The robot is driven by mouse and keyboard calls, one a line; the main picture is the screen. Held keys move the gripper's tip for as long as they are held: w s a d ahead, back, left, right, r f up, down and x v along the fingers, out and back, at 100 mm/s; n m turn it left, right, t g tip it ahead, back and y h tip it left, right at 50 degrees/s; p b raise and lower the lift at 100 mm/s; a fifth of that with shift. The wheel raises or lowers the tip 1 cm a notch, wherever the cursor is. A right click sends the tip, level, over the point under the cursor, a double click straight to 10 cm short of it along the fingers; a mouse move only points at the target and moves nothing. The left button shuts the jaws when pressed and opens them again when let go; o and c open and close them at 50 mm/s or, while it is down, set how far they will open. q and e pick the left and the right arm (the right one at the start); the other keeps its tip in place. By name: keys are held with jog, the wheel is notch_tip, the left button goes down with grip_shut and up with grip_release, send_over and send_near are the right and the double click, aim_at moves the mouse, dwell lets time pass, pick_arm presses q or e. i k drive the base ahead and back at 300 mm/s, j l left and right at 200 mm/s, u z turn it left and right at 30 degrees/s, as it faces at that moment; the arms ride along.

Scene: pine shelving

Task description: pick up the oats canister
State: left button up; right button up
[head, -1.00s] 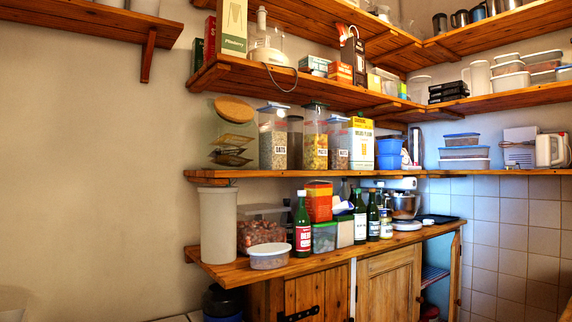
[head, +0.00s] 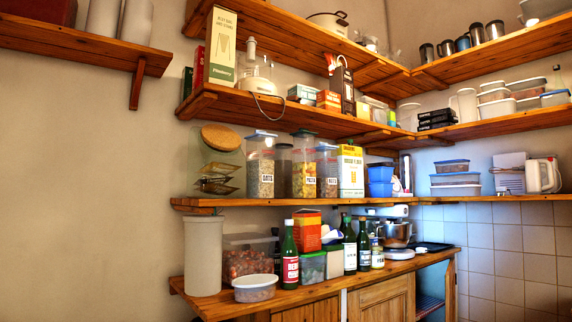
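Neither of my grippers shows in the head view.
The middle shelf (head: 190,203) also bears a glass jar with a cork lid (head: 218,160) left of the oats, and a nuts canister (head: 327,172) to the right. Another shelf (head: 240,98) overhangs them. The counter below holds a tall beige canister (head: 203,256), bottles and tubs.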

aim_at(260, 149)
jog(key=i+l, duration=0.1)
jog(key=i, duration=0.4)
jog(key=i+l, duration=0.1)
jog(key=i, duration=0.4)
jog(key=j+u, duration=0.05)
